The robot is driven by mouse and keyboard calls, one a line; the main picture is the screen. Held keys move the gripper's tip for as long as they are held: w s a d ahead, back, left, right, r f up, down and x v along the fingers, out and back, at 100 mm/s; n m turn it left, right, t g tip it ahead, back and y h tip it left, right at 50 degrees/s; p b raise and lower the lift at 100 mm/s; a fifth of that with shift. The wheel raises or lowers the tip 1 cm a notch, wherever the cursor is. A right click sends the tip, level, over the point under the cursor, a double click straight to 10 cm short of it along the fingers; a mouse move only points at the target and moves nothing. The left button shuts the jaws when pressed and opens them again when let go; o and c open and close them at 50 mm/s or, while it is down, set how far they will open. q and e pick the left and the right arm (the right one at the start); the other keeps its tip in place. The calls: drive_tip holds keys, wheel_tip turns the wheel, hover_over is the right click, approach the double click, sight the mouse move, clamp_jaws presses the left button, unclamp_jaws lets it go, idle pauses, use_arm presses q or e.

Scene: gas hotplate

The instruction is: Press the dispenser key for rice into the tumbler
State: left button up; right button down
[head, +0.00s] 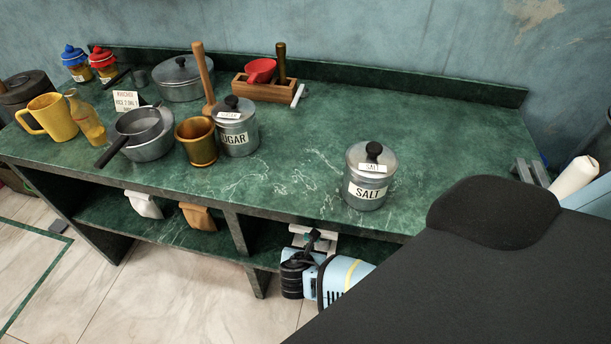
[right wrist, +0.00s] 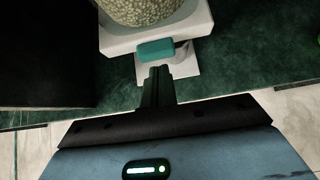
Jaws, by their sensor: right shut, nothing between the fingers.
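The dispenser shows at the top of the right wrist view, with a clear container of pale grains (right wrist: 140,10) on a white housing (right wrist: 120,40). Its teal key (right wrist: 156,50) sticks out at the front of the housing. My right gripper (right wrist: 160,72) is shut and empty, its fingertips just in front of and below the key; I cannot tell whether they touch it. A white base plate (right wrist: 182,64) lies under the housing. I cannot make out the tumbler.
The green counter (head: 440,120) holds a salt canister (head: 366,190), a sugar canister (head: 238,140), a brass cup (head: 196,148), pots, a yellow mug (head: 52,118) and a wooden utensil box (head: 262,90). The counter right of the salt is mostly clear. A black shape hides the lower right.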

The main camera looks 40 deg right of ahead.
drive_tip(key=shift+w+d, duration=0.2)
drive_tip(key=shift+d, duration=0.1)
drive_tip(key=shift+w+d+r, duration=0.1)
drive_tip(key=shift+w+d, duration=0.55)
drive_tip(key=shift+d, duration=0.05)
drive_tip(key=shift+p, duration=0.3)
